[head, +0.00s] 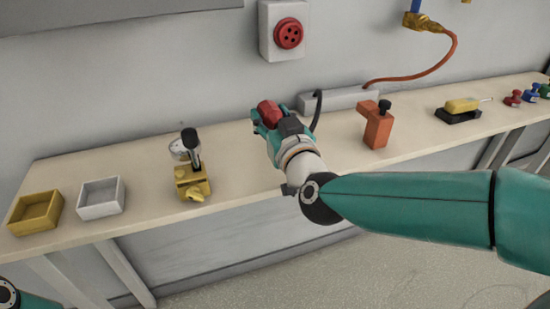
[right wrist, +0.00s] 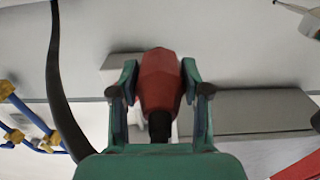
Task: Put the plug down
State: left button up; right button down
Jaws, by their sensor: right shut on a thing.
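The red plug (head: 270,113) is at the tip of my right gripper (head: 268,122) over the back of the bench. In the right wrist view the plug (right wrist: 160,82) sits between the two fingers of my right gripper (right wrist: 159,92), which is shut on it. Its black rear end points toward the palm. A dark cable (head: 316,110) stands up beside the gripper. I cannot tell whether the plug touches the bench top. A red round socket (head: 289,33) is on the wall above. My left gripper does not show.
The bench (head: 225,155) holds a yellow tray (head: 36,213), a white tray (head: 101,197), a brass gauge fitting (head: 192,184), an orange block (head: 376,128) and a yellow-handled tool (head: 462,104). A grey strip (head: 340,99) lies along the wall. Bench space is bare left of my gripper.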

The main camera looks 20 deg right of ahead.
notch_tip(320, 180, down, 8)
jog(key=b, duration=0.2)
jog(key=shift+r+b, duration=0.25)
jog(key=shift+b, duration=0.05)
jog(key=shift+f+b, duration=0.6)
jog(key=shift+b, duration=0.1)
